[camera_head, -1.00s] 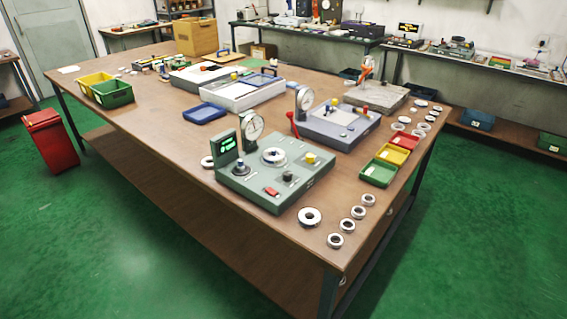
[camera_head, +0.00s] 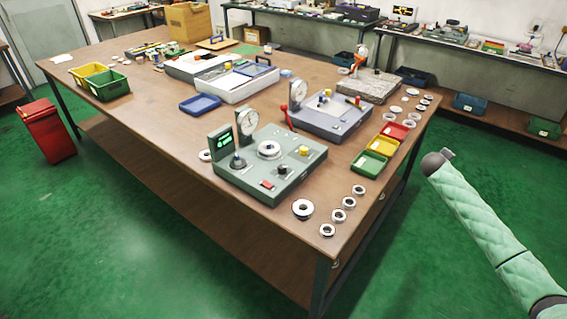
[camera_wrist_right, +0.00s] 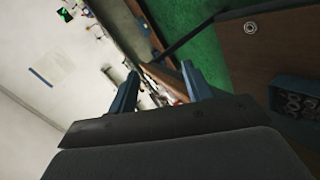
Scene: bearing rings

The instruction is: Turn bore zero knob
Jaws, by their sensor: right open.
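The green bore gauge station (camera_head: 250,187) sits near the front of the table. It has a dial gauge (camera_head: 246,123), a lit green display (camera_head: 221,143) and a ring-shaped seat (camera_head: 269,149). A dark knob (camera_head: 238,162) is below the display, another black knob (camera_head: 283,170) is at its front, and a yellow knob (camera_head: 304,151) is at the right. I cannot tell which is the bore zero knob. In the right wrist view my right gripper (camera_wrist_right: 160,84) is open and empty, with its two blue fingers apart, far from the station. My left gripper is not in view.
A grey-blue station (camera_head: 330,122) with a red lever stands behind. Green, yellow and red trays (camera_head: 370,163) lie to the right. Several metal rings (camera_head: 303,209) lie by the front edge. My right arm is over free floor, right of the table.

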